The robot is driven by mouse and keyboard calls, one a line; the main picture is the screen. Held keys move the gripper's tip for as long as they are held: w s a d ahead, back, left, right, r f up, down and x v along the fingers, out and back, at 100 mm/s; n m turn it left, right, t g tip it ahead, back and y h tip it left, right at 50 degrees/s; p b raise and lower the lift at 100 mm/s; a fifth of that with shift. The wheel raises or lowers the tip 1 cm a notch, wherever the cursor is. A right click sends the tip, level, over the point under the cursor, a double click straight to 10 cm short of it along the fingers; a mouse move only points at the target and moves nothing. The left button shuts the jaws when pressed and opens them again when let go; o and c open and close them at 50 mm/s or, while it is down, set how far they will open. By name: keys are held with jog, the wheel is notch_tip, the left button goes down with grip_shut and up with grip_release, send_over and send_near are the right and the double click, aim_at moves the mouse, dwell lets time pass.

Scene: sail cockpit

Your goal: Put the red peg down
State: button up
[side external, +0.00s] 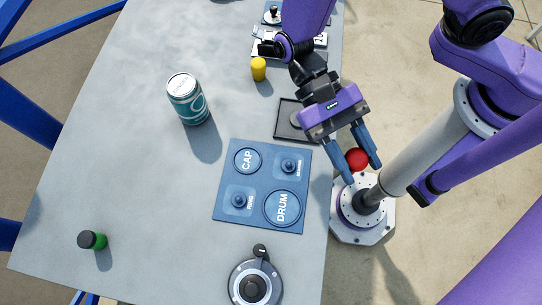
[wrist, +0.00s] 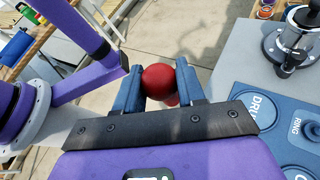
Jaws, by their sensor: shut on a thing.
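The red peg (side external: 357,159) is held between the two blue fingers of my gripper (side external: 362,174). Its rounded red top shows in the side view. In the wrist view the red peg (wrist: 158,80) sits between the fingertips of my gripper (wrist: 160,88), with a fainter red part below it. My gripper is shut on it, in the air beyond the table's right edge as the side view shows it. The lower part of the peg is mostly hidden.
A blue tray (side external: 225,210) marked CAP and DRUM lies on the grey table (side external: 130,150). A winch (side external: 254,285) stands below it. A dark-rimmed square tray (side external: 284,135) is near my gripper.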

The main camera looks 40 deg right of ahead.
jog(key=w+a+r+m+t+y, duration=0.2)
jog(key=w+a+m+t+y, duration=0.35)
jog(key=a+m, duration=0.2)
jog(key=w+a+r+m+t+y, duration=0.2)
jog(key=w+a+m+t+y, duration=0.3)
jog(key=a, duration=0.3)
jog(key=shift+m+g+y, duration=0.35)
jog(key=shift+m+y, duration=0.3)
jog(key=shift+m, duration=0.1)
jog(key=w+a+f, duration=0.1)
jog(key=a+f, duration=0.2)
jog(key=a, duration=0.1)
jog(key=w+a+f, duration=0.2)
jog(key=a+f, duration=0.1)
jog(key=a, duration=0.1)
jog(key=w+a+f, duration=0.2)
jog(key=a+f, duration=0.1)
jog(key=a, duration=0.1)
jog(key=shift+w+a+f, duration=0.2)
jog(key=shift+a+f, duration=0.4)
jog(key=shift+f, duration=1.55)
jog(key=o, duration=1)
jog(key=shift+f, duration=0.1)
jog(key=shift+o, duration=0.2)
